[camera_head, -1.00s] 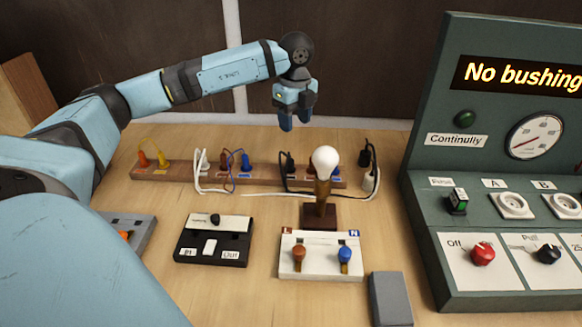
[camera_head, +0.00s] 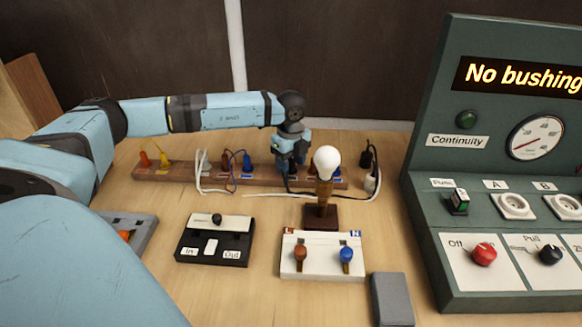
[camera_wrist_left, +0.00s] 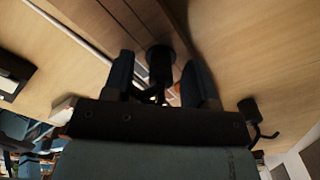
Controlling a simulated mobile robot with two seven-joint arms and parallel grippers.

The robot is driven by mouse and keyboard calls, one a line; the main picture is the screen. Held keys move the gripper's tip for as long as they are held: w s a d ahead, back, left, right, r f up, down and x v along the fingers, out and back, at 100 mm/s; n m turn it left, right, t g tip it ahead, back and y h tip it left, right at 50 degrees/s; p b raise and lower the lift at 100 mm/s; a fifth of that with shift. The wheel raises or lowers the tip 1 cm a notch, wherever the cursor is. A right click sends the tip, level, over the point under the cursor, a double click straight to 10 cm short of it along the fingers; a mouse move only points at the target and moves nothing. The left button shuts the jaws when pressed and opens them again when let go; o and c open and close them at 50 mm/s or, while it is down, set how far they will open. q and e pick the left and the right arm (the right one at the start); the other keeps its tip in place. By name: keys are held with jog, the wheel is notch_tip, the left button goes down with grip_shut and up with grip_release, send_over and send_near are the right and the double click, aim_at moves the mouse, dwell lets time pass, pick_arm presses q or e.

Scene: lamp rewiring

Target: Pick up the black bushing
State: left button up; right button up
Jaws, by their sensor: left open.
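The black bushing (camera_wrist_left: 159,62) shows in the left wrist view as a dark, round-ended part at the wooden rack, between my two left fingers. My left gripper (camera_wrist_left: 161,80) is open around it, with a finger on either side; I cannot tell whether either finger touches it. In the head view my left gripper (camera_head: 290,168) points down at the middle of the rack (camera_head: 190,178) and hides the bushing there. My right gripper is not in view.
Right of the gripper stand a lamp with a white bulb (camera_head: 326,162) and another black part (camera_head: 366,158) with cables. In front are a black switch box (camera_head: 212,252) and a white terminal block (camera_head: 321,278). A green test panel (camera_head: 425,190) stands right.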

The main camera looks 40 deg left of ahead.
pick_arm(q)
jog(key=shift+f, duration=0.35)
grip_shut()
